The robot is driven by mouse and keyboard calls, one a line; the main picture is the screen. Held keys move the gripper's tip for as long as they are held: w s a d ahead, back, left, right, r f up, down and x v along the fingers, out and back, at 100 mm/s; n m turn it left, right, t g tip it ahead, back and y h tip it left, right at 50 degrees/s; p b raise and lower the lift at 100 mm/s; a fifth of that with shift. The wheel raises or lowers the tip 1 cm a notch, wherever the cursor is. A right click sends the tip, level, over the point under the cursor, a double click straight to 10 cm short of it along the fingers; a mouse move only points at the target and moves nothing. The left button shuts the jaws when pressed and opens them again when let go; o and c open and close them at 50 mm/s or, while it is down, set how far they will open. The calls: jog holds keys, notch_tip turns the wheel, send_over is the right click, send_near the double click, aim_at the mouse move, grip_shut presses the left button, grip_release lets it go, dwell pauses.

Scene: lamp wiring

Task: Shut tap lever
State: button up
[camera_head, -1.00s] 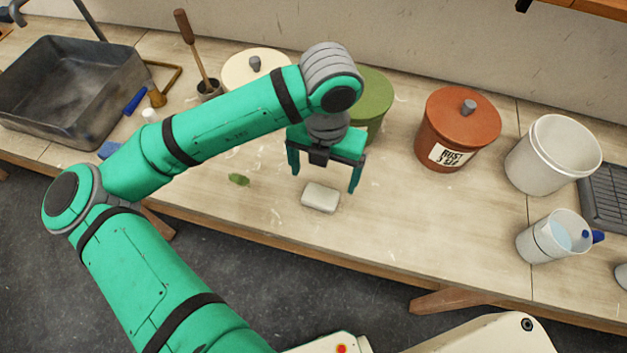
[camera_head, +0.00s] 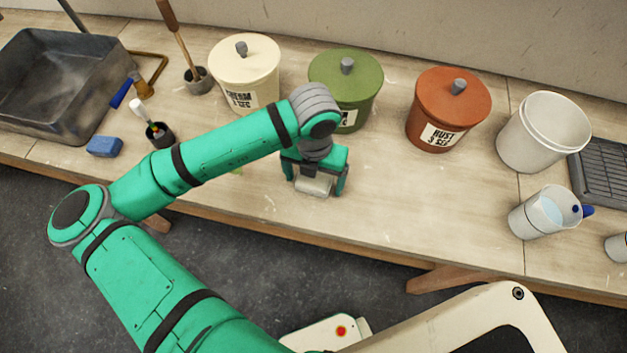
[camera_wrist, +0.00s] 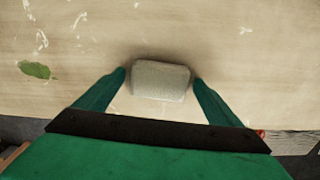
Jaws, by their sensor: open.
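My gripper (camera_head: 314,188) is open and pointed down at the bench. A pale grey-white block (camera_head: 313,185) lies between its fingers, and it also shows in the wrist view (camera_wrist: 160,80). There, one fingertip is on each side of the block, close to its sides; I cannot tell whether they touch. At the far left, a blue lever-like handle (camera_head: 121,94) and a brass fitting (camera_head: 143,88) sit at the right side of the dark sink (camera_head: 60,75). They look like the tap, but its exact setting is unclear. My gripper is well to the right of them.
Cream (camera_head: 246,75), green (camera_head: 345,82) and rust-red (camera_head: 449,108) lidded pots stand along the back. A white bucket (camera_head: 543,130) and a jug (camera_head: 540,214) are at right. A blue sponge-like block (camera_head: 104,146) and small dark cup (camera_head: 160,137) lie near the sink.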

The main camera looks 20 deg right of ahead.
jog(key=c, duration=1.2)
jog(key=shift+r, duration=0.1)
